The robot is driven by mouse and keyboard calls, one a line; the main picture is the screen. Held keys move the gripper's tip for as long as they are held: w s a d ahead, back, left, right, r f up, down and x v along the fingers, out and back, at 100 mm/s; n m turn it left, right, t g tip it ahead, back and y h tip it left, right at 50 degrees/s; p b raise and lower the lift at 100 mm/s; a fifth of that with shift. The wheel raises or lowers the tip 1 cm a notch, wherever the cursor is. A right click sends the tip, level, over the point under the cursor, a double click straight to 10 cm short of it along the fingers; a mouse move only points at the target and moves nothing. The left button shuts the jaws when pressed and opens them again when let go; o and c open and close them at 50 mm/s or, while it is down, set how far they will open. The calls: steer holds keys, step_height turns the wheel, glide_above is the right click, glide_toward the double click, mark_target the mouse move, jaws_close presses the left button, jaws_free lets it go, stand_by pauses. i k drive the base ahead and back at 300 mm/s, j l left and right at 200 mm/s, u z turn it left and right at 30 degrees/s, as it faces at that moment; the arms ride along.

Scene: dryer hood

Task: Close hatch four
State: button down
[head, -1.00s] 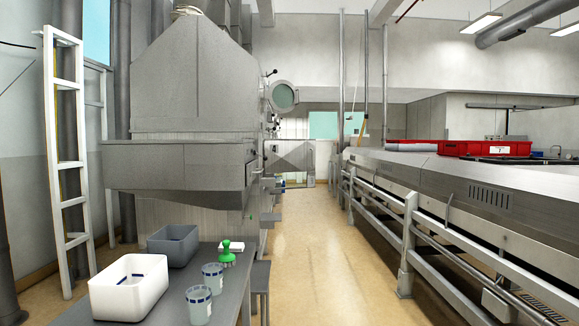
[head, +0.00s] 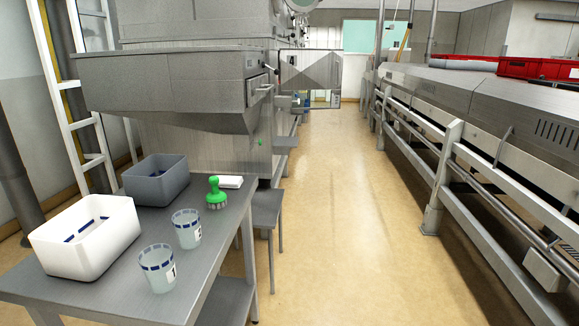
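A grey metal dryer hood (head: 165,90) stands at the left of the aisle, with its lower box jutting out toward me. Along its aisle side, a square grey panel (head: 311,70) sticks out into the aisle and looks like an open hatch. A round port (head: 300,4) shows only its lower rim at the top edge of the picture. Handles and small fittings show on the hood's side, but I cannot read any hatch number. I cannot tell which one is hatch four. My gripper is not in view.
A metal table (head: 205,262) at front left holds a white bin (head: 85,240), a grey bin (head: 155,182), two cups (head: 158,268) and a green brush (head: 216,192). A stool (head: 268,210) stands beside it. A railed machine (head: 470,150) lines the right. The aisle floor (head: 330,220) between is clear.

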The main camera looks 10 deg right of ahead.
mark_target(302, 69)
steer(key=i+l+z, duration=0.3)
steer(key=i, duration=0.65)
steer(key=i+z, duration=0.25)
steer(key=i, duration=1.6)
steer(key=i+u, duration=0.15)
steer(key=i, duration=0.75)
